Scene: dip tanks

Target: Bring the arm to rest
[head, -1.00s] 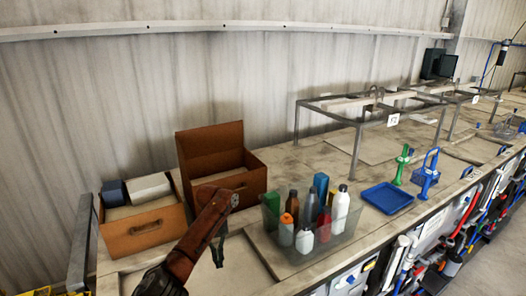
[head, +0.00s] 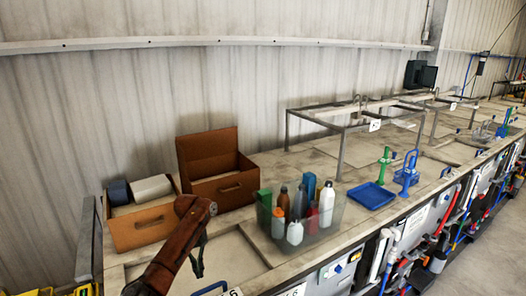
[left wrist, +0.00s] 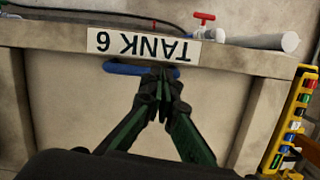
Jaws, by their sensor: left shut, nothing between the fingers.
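My left arm (head: 178,245) comes up from the bottom left of the head view, bends at its top, and a dark part of my left gripper (head: 197,264) shows beside it. In the left wrist view the left gripper (left wrist: 160,76) is shut and empty, its dark green fingers together. Its tips overlap a blue handle (left wrist: 125,69) below the "TANK 6" label (left wrist: 144,46); I cannot tell whether they touch it. My right gripper is not in view.
On the bench stand an open brown box (head: 225,190), a brown box with rolls (head: 143,228), a clear bin (head: 323,228) of bottles, and a blue tray (head: 371,196). Metal frames (head: 340,150) stand further right. A yellow rack (left wrist: 290,125) is at right in the wrist view.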

